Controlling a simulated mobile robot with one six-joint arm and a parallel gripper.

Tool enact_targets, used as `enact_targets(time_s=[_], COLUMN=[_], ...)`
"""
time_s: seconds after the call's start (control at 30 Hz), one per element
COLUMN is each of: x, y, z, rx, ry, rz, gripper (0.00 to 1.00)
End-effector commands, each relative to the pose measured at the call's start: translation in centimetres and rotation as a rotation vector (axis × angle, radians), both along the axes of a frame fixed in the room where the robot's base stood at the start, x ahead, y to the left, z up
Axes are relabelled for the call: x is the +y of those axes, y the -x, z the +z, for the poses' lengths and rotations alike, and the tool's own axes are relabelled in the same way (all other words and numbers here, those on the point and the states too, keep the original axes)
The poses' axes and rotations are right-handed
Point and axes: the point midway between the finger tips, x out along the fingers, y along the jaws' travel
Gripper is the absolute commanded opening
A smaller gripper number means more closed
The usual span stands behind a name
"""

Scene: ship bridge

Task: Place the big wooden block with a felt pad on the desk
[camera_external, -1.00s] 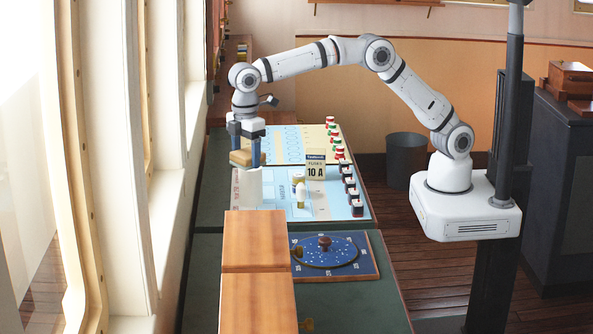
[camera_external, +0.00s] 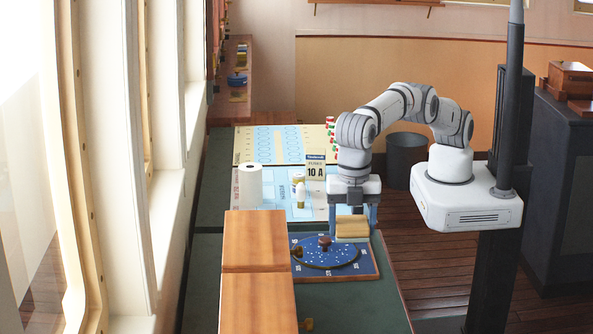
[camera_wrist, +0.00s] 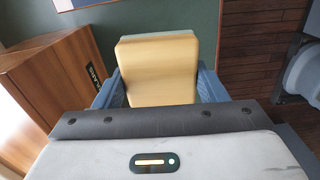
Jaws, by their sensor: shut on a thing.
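A wooden block (camera_external: 352,227) is held between the blue fingers of my gripper (camera_external: 352,213), which is shut on it. In the external view the block hangs above the right back part of the blue round-dial board. In the wrist view the block (camera_wrist: 159,69) fills the space between the fingers, with a paler layer along its far edge; I cannot tell whether that is the felt pad. The green desk top (camera_external: 352,304) shows in front of the dial board, and green surface (camera_wrist: 120,14) also shows beyond the block in the wrist view.
The blue dial board (camera_external: 350,266) with a dark knob lies on the desk. Wooden boxes (camera_external: 256,250) stand left of it. A white roll (camera_external: 250,186), small bottles and a fuse box (camera_external: 315,171) stand on the light blue panel behind. Bare green desk lies at the front.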

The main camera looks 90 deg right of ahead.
Motion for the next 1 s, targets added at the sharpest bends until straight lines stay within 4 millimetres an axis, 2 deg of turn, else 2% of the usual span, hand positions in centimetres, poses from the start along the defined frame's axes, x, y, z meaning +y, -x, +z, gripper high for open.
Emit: enact_targets(time_s=[0.13, 0.57, 0.8, 1.0], x=[1.8, 1.6, 1.6, 1.6], y=[2.4, 2.2, 2.2, 2.2], z=[-0.1, -5.5, -9.5, -11.6], rx=[0.0, 0.001, 0.001, 0.002], ry=[0.0, 0.002, 0.003, 0.003], rz=[0.052, 0.048, 0.048, 0.048], gripper=[0.41, 0.41, 0.41, 0.41])
